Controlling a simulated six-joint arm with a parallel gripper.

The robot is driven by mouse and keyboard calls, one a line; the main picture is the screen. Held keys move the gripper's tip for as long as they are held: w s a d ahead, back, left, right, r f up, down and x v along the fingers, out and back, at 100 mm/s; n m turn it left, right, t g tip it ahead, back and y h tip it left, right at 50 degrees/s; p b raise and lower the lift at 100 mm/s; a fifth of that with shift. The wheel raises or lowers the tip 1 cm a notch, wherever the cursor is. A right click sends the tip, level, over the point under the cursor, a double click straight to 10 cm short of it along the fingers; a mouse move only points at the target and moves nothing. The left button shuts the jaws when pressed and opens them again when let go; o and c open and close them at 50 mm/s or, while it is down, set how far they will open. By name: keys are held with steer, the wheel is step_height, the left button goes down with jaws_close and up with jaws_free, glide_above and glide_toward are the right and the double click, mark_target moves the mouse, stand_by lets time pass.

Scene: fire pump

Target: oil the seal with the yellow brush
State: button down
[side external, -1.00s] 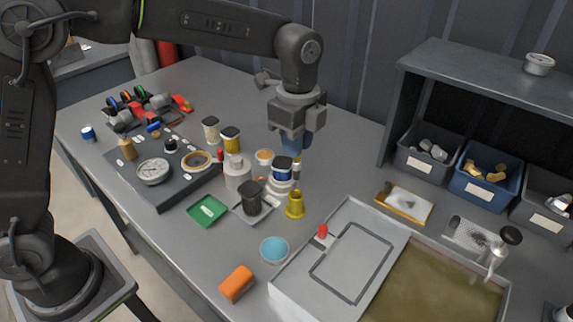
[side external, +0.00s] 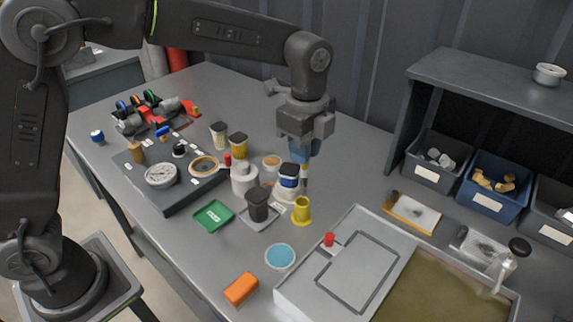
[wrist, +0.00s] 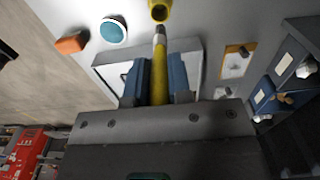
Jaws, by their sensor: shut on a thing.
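My gripper (side external: 303,150) has blue fingers and is shut on the yellow brush (wrist: 160,75), which points down between them. In the side view the brush (side external: 304,172) shows only as a short piece below the fingers. A brown-rimmed ring (side external: 204,166) on the dark board may be the seal; I cannot tell for certain.
A green tray (side external: 213,216), blue disc (side external: 280,257) and orange block (side external: 241,288) lie nearer. A pale tray (side external: 330,290) is at front right.

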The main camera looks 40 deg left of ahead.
steer(key=w+a+f, duration=0.1)
steer(key=w+a, duration=0.4)
steer(key=a, duration=0.4)
steer(key=w+a+f, duration=0.1)
steer(key=w+a, duration=0.3)
steer(key=a, duration=0.4)
steer(key=shift+a+f, duration=0.15)
steer(key=shift+f, duration=1.3)
steer(key=shift+a+f, duration=0.1)
steer(key=shift+f, duration=1.3)
steer(key=shift+f, duration=0.6)
steer(key=shift+r, duration=0.1)
step_height(320, 180, up, 7)
stand_by(0.3)
